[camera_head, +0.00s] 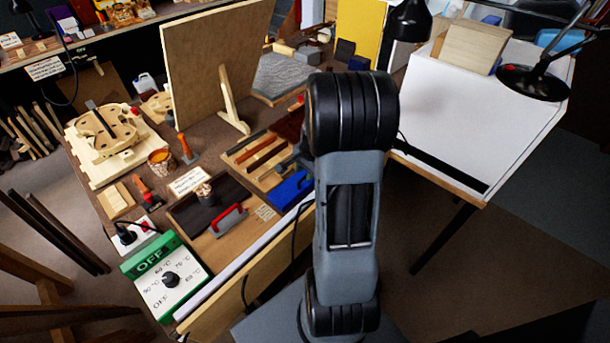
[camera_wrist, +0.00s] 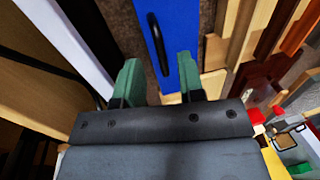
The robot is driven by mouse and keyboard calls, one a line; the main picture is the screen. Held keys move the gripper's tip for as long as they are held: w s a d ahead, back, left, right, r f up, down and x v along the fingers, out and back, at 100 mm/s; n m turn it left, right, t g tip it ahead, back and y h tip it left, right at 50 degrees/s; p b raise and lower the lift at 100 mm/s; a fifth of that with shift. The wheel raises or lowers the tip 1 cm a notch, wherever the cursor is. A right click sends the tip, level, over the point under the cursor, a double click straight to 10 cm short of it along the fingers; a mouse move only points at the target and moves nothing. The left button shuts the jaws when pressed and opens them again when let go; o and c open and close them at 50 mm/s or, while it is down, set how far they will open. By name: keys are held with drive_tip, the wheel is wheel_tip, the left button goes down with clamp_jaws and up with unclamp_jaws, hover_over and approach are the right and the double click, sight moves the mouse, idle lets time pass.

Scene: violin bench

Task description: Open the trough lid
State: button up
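A flat blue panel with a black bar handle shows at the top middle of the wrist view and looks like the trough lid (camera_wrist: 180,22). It also shows in the head view (camera_head: 287,194), at the bench's front edge beside my arm and partly hidden by it. It appears closed and lying flat. The black handle (camera_wrist: 158,44) runs lengthwise along it. My gripper (camera_wrist: 159,62) has green fingers, set apart with nothing held. The handle lies between and just beyond the fingertips in the wrist view; I cannot tell the depth gap. My arm hides the gripper in the head view.
A tray of wooden strips (camera_head: 247,152) lies behind the lid. A red-handled tool (camera_head: 229,221) and a green-and-white OFF dial box (camera_head: 165,272) are to the left. A propped board (camera_head: 215,65) stands behind. A white-topped table (camera_head: 460,120) is at the right.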

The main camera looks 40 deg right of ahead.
sight(302, 176)
drive_tip(key=shift+w+f, duration=0.25)
drive_tip(key=shift+f, duration=1)
drive_tip(key=shift+c, duration=0.4)
clamp_jaws()
